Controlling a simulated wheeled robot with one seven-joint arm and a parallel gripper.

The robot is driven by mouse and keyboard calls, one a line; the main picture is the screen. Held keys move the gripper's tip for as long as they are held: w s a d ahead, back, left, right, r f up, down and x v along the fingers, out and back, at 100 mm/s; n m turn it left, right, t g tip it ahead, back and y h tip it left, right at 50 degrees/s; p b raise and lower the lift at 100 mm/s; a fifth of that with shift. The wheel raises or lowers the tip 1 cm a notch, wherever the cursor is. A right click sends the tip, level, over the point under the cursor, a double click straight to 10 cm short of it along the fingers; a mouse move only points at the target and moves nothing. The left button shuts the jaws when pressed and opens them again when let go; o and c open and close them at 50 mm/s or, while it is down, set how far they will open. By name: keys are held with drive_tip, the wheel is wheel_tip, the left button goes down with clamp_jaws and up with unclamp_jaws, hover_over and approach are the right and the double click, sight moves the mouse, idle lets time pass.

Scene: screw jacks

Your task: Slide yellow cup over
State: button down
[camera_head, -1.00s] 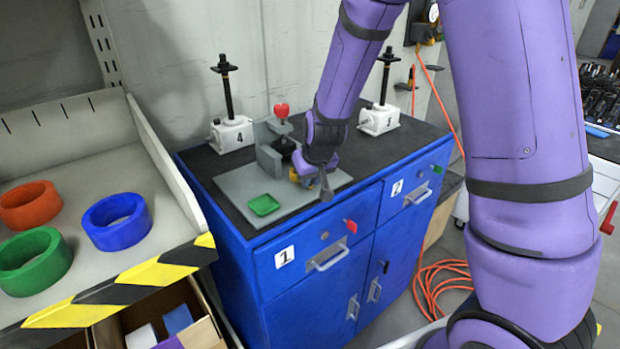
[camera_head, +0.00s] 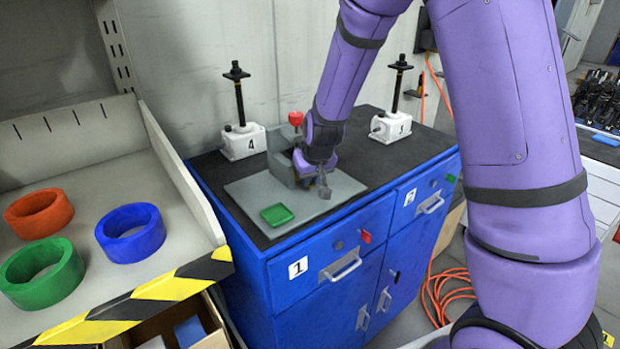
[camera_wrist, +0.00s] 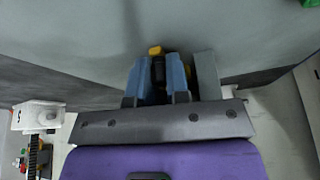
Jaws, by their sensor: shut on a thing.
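My gripper (camera_head: 308,180) is low over the grey base plate (camera_head: 347,188) on the blue cabinet, close to the upright grey block (camera_head: 280,158). In the wrist view its two blue-grey fingers (camera_wrist: 159,80) are shut around a dark, yellow-topped piece (camera_wrist: 155,50), which looks like the yellow cup. Only a small part of the cup shows; in the head view my wrist hides it. Whether it touches the block cannot be told. A red knob (camera_head: 296,118) stands above the block. A green square dish (camera_head: 277,214) lies on the plate's front left.
Screw jacks 4 (camera_head: 243,142) and 3 (camera_head: 391,127) stand at the back of the cabinet top. A shelf (camera_head: 85,160) on the left holds red, blue (camera_head: 131,234) and green rings. The cabinet top right of the plate is clear.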

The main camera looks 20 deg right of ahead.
drive_tip(key=c, duration=1)
unclamp_jaws()
drive_tip(key=shift+v, duration=5.4)
drive_tip(key=shift+m+t, duration=0.3)
drive_tip(key=shift+t, duration=0.1)
drive_tip(key=s+d+r, duration=0.2)
drive_tip(key=s+r, duration=0.3)
drive_tip(key=s, duration=0.4)
drive_tip(key=s+d+r, duration=0.2)
drive_tip(key=s+r, duration=0.3)
drive_tip(key=s, duration=0.4)
drive_tip(key=s+d+r, duration=0.2)
drive_tip(key=s+r, duration=0.3)
drive_tip(key=s, duration=0.5)
drive_tip(key=shift+s+d+r, duration=0.1)
drive_tip(key=shift+r, duration=0.05)
